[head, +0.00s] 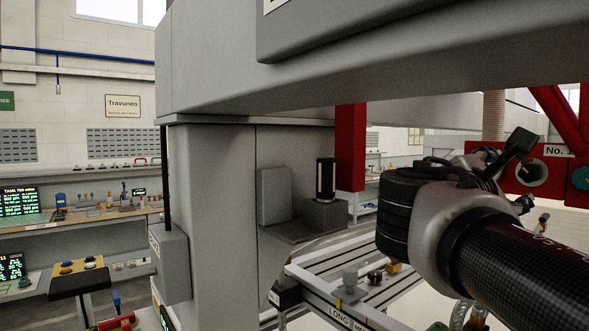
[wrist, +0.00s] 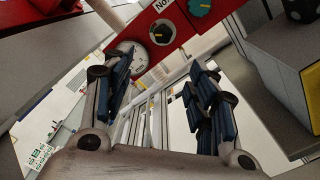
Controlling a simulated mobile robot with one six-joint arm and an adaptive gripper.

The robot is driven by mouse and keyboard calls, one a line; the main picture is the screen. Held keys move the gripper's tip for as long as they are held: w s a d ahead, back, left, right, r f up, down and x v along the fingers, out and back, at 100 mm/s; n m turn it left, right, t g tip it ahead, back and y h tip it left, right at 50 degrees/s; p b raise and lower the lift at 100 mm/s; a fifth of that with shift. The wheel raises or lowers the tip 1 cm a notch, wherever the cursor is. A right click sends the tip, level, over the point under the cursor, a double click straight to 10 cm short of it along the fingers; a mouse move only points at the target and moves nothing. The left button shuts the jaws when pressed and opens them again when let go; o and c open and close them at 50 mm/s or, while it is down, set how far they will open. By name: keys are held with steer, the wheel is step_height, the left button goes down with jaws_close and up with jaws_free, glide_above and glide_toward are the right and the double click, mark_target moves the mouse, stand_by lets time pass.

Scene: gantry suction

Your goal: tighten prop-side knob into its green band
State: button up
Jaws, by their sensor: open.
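A red bar marked "No. 1" (head: 510,187) carries a black knob (head: 532,173) in a pale round surround and a teal knob (head: 581,178) to its right. In the wrist view the black knob (wrist: 161,33) and the teal knob (wrist: 199,7) show at the top, beyond my fingers. I cannot tell which is the prop-side knob, and no green band is clear. My gripper (wrist: 161,72) is open and empty, with its fingers wide apart. It is apart from both knobs. In the head view my wrist hides much of it.
A round white dial (wrist: 126,56) sits behind the left finger. A grey box (wrist: 285,60) stands close on the right. A railed table (head: 335,290) lies below my arm. A large grey column (head: 215,190) and overhead beam (head: 370,60) stand to the left and above.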

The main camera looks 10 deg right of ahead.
mark_target(528, 174)
steer(key=x, duration=1.7)
steer(key=shift+s+d, duration=0.1)
steer(key=shift+s, duration=0.2)
steer(key=shift+c, duration=0.4)
steer(key=c, duration=1)
steer(key=shift+f+m+b, duration=0.2)
steer(key=shift+m+b, duration=0.6)
steer(key=shift+b, duration=0.25)
steer(key=shift+r+m, duration=0.1)
steer(key=shift+m, duration=0.2)
